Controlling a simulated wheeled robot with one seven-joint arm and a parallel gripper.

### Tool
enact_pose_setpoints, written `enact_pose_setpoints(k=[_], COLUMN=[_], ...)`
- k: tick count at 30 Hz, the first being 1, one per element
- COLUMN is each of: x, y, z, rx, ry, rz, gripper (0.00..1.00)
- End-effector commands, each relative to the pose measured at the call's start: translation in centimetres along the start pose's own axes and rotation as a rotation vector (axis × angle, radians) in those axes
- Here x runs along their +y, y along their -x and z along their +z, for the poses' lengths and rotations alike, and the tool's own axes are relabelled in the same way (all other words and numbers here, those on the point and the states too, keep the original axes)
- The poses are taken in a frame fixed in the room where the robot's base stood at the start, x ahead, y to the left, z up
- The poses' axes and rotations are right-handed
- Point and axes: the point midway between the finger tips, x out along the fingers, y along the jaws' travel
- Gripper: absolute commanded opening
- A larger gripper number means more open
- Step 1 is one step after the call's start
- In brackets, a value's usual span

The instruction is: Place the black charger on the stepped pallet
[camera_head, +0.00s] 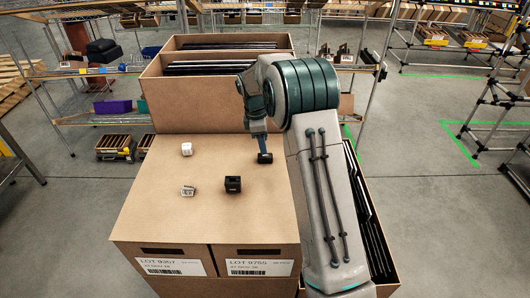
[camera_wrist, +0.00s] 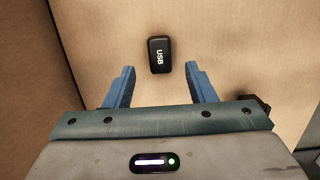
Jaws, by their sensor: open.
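A small black block marked "USB" (camera_wrist: 159,54), which looks like the charger, lies on brown cardboard in the wrist view. In the head view it is the dark block (camera_head: 265,158) near the right edge of the carton top. My gripper (camera_wrist: 161,76) is open and empty, with its blue fingers apart. The block lies between the lines of the fingers, just past their tips and not held. In the head view my gripper (camera_head: 262,146) is right above the block. I cannot pick out a stepped pallet with certainty; the brown cartons (camera_head: 160,222) form a lower top and a taller stack behind.
A second black block (camera_head: 232,184), a white cube (camera_head: 187,149) and a small grey item (camera_head: 187,191) are on the carton top. A taller carton (camera_head: 195,110) rises behind. An open carton (camera_head: 378,265) with dark contents stands right, partly behind my arm.

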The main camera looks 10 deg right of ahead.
Motion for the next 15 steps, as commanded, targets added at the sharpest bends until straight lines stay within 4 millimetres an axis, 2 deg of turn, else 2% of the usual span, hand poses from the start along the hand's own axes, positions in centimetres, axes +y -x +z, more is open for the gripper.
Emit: enact_pose_setpoints(k=[3, 6, 12, 15], x=[0.1, 0.1, -0.1, -0.8], y=[2.5, 4.2, 6.3, 7.3], z=[0.0, 0.0, 0.1, 0.4], rx=[0.001, 0.001, 0.001, 0.007], ry=[-0.001, -0.001, -0.004, -0.038], rz=[0.004, 0.003, 0.002, 0.009], gripper=[0.50, 0.50, 0.50, 0.50])
